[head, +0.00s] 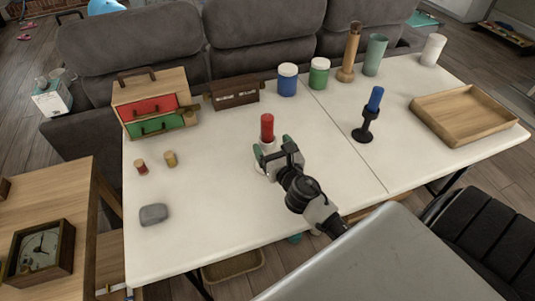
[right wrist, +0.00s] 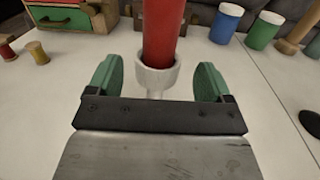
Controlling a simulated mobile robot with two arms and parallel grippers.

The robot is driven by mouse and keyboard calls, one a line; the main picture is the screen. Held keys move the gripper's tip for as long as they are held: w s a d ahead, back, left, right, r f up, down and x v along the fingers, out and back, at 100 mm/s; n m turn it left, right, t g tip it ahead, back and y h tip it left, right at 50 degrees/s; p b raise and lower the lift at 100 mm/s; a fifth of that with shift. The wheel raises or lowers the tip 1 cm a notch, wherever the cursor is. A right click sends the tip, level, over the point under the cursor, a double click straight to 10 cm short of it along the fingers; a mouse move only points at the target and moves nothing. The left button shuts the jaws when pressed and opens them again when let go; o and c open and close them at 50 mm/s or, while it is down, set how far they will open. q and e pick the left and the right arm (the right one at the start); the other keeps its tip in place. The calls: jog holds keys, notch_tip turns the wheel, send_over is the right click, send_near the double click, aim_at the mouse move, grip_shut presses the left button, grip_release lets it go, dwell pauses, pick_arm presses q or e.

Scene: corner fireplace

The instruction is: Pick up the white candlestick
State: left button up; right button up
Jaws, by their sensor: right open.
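The white candlestick (head: 267,148) stands upright on the white table, with a red candle (head: 267,127) in its cup. In the right wrist view its white cup (right wrist: 157,80) and the red candle (right wrist: 163,35) are in the middle, ahead of the gripper. My right gripper (head: 270,158) is open at the candlestick, its green-padded fingers (right wrist: 157,82) on either side of the cup with gaps showing. My left gripper is not in view.
A black candlestick with a blue candle (head: 375,100) and a wooden tray (head: 487,140) stand right. A small drawer chest (head: 175,80), lidded blue jar (head: 287,85) and green jar (head: 319,80) stand behind. Two spools and a grey stone (head: 153,214) lie left.

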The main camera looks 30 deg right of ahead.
jog(key=w, duration=0.3)
jog(key=shift+w+d, duration=0.15)
jog(key=shift+d, duration=0.1)
jog(key=shift+c, duration=0.3)
jog(key=c, duration=1.1)
jog(key=shift+r, duration=0.1)
